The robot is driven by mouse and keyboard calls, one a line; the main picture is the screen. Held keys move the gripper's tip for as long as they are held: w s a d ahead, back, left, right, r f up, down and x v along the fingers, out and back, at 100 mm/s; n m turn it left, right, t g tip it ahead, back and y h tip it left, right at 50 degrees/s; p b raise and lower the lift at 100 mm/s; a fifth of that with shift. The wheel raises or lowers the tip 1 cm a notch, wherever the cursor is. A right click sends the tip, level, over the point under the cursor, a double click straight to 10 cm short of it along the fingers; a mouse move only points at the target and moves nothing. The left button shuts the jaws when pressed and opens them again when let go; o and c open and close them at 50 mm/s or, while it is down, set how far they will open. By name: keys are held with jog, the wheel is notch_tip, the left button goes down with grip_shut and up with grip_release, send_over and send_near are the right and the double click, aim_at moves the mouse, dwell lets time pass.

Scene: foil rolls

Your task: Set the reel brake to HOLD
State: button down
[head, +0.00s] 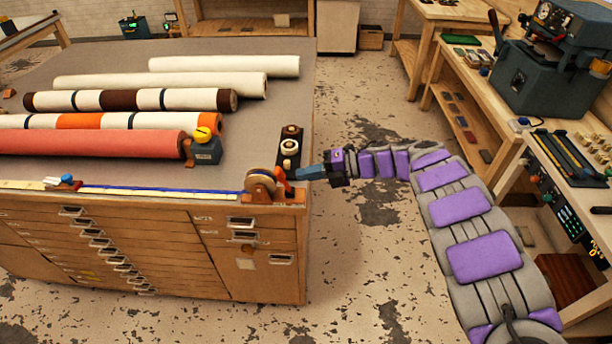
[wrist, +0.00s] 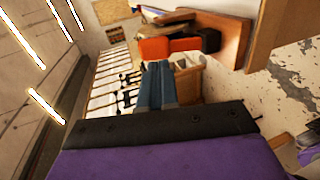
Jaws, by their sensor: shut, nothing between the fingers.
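The reel (head: 261,184), a round wooden-looking disc with metal fittings, stands at the near right corner of the worktable. An orange lever-like part (head: 282,181) is on its right side, probably the brake; no HOLD marking is readable. My gripper (head: 297,174) reaches in from the right, its blue fingers shut and empty. The fingertips are close to the orange part in the head view; I cannot tell whether they touch it. The shut fingers also show in the wrist view (wrist: 157,70), with orange shapes (wrist: 155,49) just beyond them.
The worktable (head: 255,140) carries several foil rolls, including a red one (head: 90,143). A dark block with white round parts (head: 289,147) stands just behind my gripper. Drawers (head: 110,250) fill the table's front. A side bench (head: 575,160) with a grey machine stands right.

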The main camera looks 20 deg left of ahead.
aim_at(282, 174)
jog(key=shift+s+a+r+h, duration=0.2)
jog(key=shift+a+h, duration=0.35)
jog(key=shift+h, duration=0.35)
jog(key=shift+a+f, duration=0.15)
jog(key=shift+a, duration=0.5)
jog(key=shift+a+f, duration=0.15)
jog(key=shift+a, duration=0.45)
jog(key=shift+s+a+r, duration=0.1)
jog(key=shift+s+a, duration=0.05)
jog(key=shift+a, duration=0.05)
jog(key=shift+d+r, duration=0.25)
jog(key=shift+d, duration=0.05)
jog(key=shift+s+a, duration=0.1)
jog(key=shift+a, duration=0.25)
jog(key=shift+f, duration=0.1)
jog(key=shift+d, duration=0.1)
